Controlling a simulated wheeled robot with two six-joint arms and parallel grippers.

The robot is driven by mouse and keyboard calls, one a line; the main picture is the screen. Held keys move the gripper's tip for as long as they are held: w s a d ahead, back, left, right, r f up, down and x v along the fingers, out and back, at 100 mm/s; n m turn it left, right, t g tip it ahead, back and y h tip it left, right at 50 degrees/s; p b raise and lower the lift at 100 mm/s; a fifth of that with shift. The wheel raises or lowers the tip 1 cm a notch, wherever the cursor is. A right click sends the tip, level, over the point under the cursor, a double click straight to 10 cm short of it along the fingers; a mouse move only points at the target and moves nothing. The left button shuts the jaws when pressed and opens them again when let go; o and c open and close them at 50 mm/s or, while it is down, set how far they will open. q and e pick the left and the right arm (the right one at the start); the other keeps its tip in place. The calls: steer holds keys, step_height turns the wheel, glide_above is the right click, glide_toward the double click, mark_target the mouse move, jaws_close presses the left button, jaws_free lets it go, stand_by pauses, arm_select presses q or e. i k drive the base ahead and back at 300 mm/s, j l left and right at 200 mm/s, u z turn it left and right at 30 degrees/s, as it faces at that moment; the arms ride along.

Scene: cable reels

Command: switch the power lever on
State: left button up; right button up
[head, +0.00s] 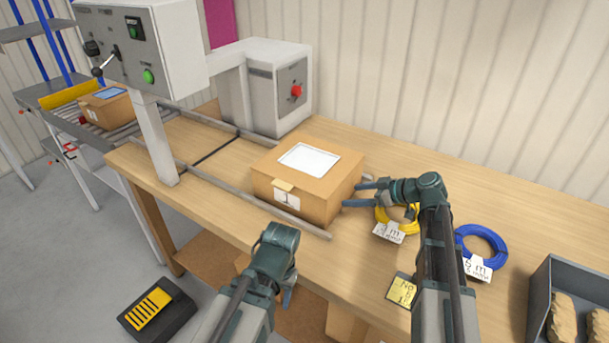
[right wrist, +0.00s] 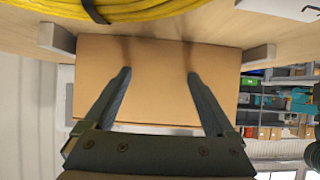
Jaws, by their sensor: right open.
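The control box (head: 150,45) stands on a post at the table's left end. On its front is a lever (head: 106,63) with a ball knob, slanting down to the left. A green button (head: 148,76) sits below and right of it. My right gripper (head: 351,195) is open, its fingers pointing at the right side of a cardboard box (head: 310,180), far from the lever. In the right wrist view the open fingers (right wrist: 158,73) are spread in front of the box's plain side (right wrist: 158,92). My left gripper (head: 286,294) is low at the table's front edge; its jaws are mostly hidden.
The cardboard box lies between rails (head: 250,202) before a grey machine with a red button (head: 296,91). A yellow cable coil (head: 386,221) and a blue coil (head: 482,233) lie right. A grey bin (head: 541,300) is far right. A black-and-yellow pedal (head: 156,309) is on the floor.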

mark_target(96, 71)
steer(key=i+j, duration=0.15)
steer(key=j, duration=0.2)
steer(key=i+j, duration=0.15)
steer(key=j, duration=0.2)
steer(key=i+j, duration=0.2)
steer(key=j, duration=0.15)
steer(key=i+j, duration=0.15)
steer(key=j, duration=0.25)
steer(key=i+j, duration=0.15)
steer(key=j, duration=0.2)
